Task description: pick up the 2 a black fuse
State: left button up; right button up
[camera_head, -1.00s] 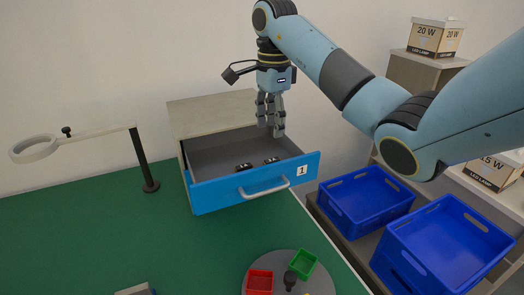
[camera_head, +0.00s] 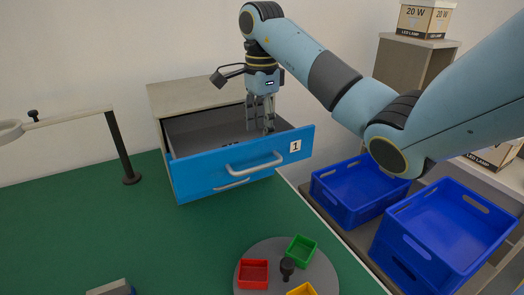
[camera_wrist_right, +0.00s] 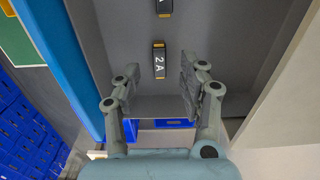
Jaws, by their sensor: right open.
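The 2 A black fuse (camera_wrist_right: 159,60) lies on the floor of the open drawer in the right wrist view. It is a dark block with tan ends and a white "2 A" mark. My right gripper (camera_head: 261,118) reaches down into the drawer with its fingers apart. In the right wrist view, the gripper (camera_wrist_right: 158,80) has one finger either side of the fuse's line, with nothing between them. The drawer front (camera_head: 215,172) is blue with a "1" label and hides most of the drawer floor in the head view. My left gripper is out of view.
A second black fuse (camera_wrist_right: 165,7) lies farther up the drawer floor. A grey round tray (camera_head: 265,247) carries red, green and yellow bins and a dark knob. A lamp stand (camera_head: 118,150) is at left. Blue crates (camera_head: 360,190) are at right. The green table is mostly clear.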

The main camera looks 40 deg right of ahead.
notch_tip(320, 180, down, 3)
jog(key=shift+d+r+p, duration=0.1)
jog(key=shift+p, duration=0.3)
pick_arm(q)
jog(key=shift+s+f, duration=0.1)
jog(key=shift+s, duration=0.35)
pick_arm(e)
jog(key=shift+c, duration=0.2)
grip_shut()
